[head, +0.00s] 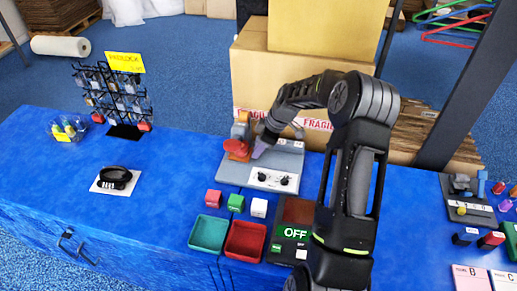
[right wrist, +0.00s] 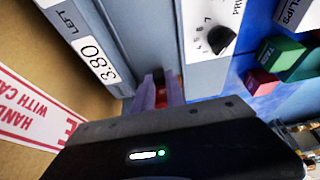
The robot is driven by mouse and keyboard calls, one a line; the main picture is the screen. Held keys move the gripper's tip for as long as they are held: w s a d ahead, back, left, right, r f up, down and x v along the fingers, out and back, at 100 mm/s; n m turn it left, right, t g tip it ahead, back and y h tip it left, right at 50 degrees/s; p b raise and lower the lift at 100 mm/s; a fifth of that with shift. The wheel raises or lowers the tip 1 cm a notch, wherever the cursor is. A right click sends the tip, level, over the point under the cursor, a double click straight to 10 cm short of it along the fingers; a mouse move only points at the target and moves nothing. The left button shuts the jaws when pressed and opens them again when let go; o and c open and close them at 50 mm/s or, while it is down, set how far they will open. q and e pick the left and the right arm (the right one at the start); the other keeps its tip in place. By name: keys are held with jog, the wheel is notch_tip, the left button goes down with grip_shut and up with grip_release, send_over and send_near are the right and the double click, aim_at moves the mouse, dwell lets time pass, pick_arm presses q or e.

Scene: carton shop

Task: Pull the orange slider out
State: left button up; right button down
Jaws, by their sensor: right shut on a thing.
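A grey device (head: 230,171) stands at the back middle of the blue table. An orange-red piece (head: 237,148), which I take for the orange slider, is at its left side in the head view. My right gripper (head: 257,152) reaches down to the device beside this piece. In the right wrist view, the fingers (right wrist: 160,91) are close together at the grey housing, with a small bit of red between them. The fingers hide most of what they hold, so how far the slider is out cannot be told. My left gripper is not in view.
A white plate with two black knobs (head: 273,179) is on the device's front. Red, green and white cubes (head: 236,202) and two trays (head: 208,234) stand in front. Cardboard boxes (head: 262,75) rise behind.

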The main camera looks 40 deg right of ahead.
jog(key=s+d+b, duration=0.1)
jog(key=s+d, duration=0.1)
jog(key=s, duration=0.1)
jog(key=s+d+b, duration=0.2)
jog(key=s, duration=0.1)
jog(key=s+d+b, duration=0.1)
jog(key=s+d, duration=0.1)
jog(key=d, duration=0.1)
jog(key=shift+s+d, duration=0.1)
jog(key=shift+s, duration=0.3)
jog(key=c, duration=1.6)
grip_release()
jog(key=shift+s+d, duration=0.1)
jog(key=shift+s, duration=0.05)
jog(key=shift+o, duration=1.2)
jog(key=v, duration=0.7)
jog(key=shift+r+b, duration=0.35)
jog(key=shift+b, duration=0.1)
